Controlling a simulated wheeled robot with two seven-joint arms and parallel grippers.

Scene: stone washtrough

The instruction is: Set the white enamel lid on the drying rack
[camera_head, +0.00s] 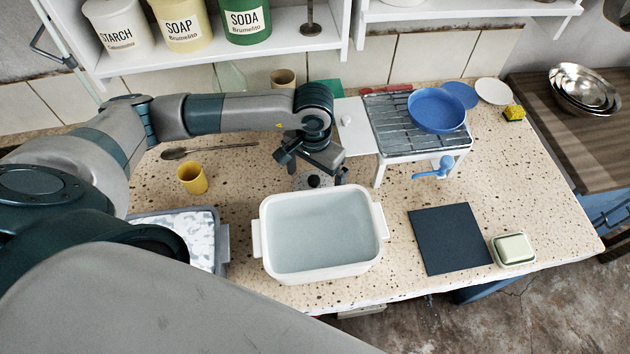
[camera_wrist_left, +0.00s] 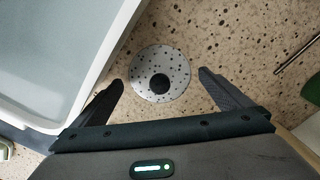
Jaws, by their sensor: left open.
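A round, pale lid with dark specks and a black knob (camera_head: 313,181) lies on the speckled stone counter, just behind the white basin. In the left wrist view the lid (camera_wrist_left: 146,88) shows whole, its knob between the fingers. My left gripper (camera_head: 316,172) is open above it, one finger to each side; the wrist view shows the gripper (camera_wrist_left: 160,80) empty. The drying rack (camera_head: 393,137), white with grey bars, stands to the right at the back. A blue pan (camera_head: 437,109) sits on its right part. My right gripper is not in view.
The white basin (camera_head: 377,218) stands in front of the lid. A yellow cup (camera_head: 192,178) and a long spoon (camera_head: 215,149) are to the left. A white panel with a small knob (camera_head: 356,133) adjoins the rack's left side. A dark mat (camera_head: 448,238) lies front right.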

